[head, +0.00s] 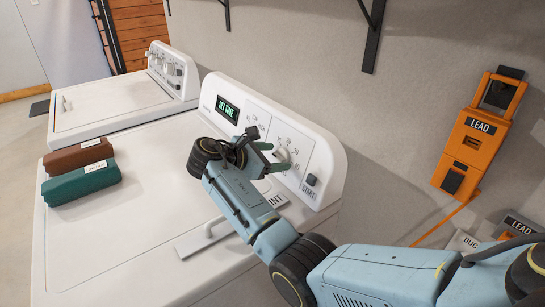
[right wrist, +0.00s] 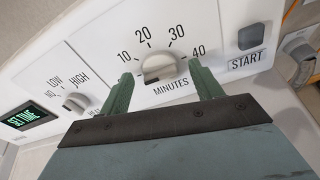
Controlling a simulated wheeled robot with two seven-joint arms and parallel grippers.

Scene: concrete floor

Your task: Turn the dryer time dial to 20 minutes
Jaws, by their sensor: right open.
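The dryer's time dial (right wrist: 160,68) is a round white knob on the white control panel, marked 10, 20, 30, 40 and MINUTES. I cannot tell which mark its pointer faces. In the head view the dial (head: 282,154) is partly covered by my right gripper (head: 271,157). In the right wrist view the green fingers of my right gripper (right wrist: 160,77) are open, one on each side of the dial; whether they touch it is unclear. The display (right wrist: 24,115) reads SET TIME in green. My left gripper is not in view.
A heat dial (right wrist: 75,102) is left of the time dial, and a dark START button (right wrist: 250,36) is right of it. An orange LEAD device (head: 476,138) hangs on the wall.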

